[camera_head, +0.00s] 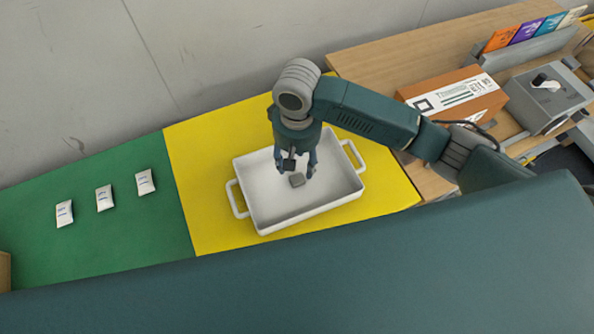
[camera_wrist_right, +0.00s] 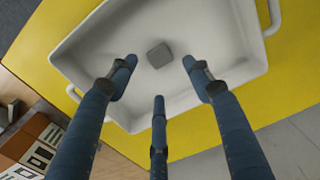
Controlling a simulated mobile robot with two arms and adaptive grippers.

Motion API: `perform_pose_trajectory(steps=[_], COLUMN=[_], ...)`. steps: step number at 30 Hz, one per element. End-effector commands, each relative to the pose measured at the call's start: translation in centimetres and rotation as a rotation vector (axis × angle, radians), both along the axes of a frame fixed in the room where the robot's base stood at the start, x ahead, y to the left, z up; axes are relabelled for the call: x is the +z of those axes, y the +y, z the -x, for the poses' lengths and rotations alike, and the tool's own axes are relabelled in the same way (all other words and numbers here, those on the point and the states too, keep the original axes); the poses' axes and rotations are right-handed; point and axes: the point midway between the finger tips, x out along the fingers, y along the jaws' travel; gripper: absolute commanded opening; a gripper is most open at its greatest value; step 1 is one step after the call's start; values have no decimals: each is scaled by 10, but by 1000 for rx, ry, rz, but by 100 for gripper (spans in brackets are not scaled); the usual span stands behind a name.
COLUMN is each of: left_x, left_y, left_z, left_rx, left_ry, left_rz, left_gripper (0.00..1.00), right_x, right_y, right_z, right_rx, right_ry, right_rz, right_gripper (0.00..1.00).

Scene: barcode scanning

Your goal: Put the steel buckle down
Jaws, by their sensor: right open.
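The steel buckle (camera_head: 297,180) is a small grey rounded block. It lies inside a white tray (camera_head: 243,184) with two handles, and it also shows on the tray floor in the right wrist view (camera_wrist_right: 159,55). My right gripper (camera_head: 297,172) is over the tray, pointing down, close to the buckle. Its blue fingers (camera_wrist_right: 158,80) are spread open in the right wrist view, with the buckle beyond their tips and no finger visibly touching it. The gripper is empty. My left gripper is not in view.
The tray stands on a yellow mat (camera_head: 199,212). A green mat (camera_head: 105,235) at the left holds several small white packets (camera_head: 104,198). At the right are a cardboard box (camera_head: 455,93), a grey device (camera_head: 549,96) and a rack of coloured cards (camera_head: 527,33). A wall rises behind.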

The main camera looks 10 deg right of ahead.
Motion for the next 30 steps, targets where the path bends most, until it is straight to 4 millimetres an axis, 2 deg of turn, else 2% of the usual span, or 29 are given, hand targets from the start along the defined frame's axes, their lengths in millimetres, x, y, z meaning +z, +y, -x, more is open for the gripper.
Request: perform_pose_trajectory(steps=[3,9,30], left_x=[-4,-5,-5], left_y=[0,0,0], left_z=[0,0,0], left_rx=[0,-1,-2], left_ry=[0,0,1], left_rz=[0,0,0], left_gripper=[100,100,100], right_x=[21,41,44], right_y=[1,1,0], right_z=[-1,0,0], right_rx=[1,1,1], right_ry=[-4,-1,1], right_rz=[-2,-1,0], right_gripper=[50,50,50])
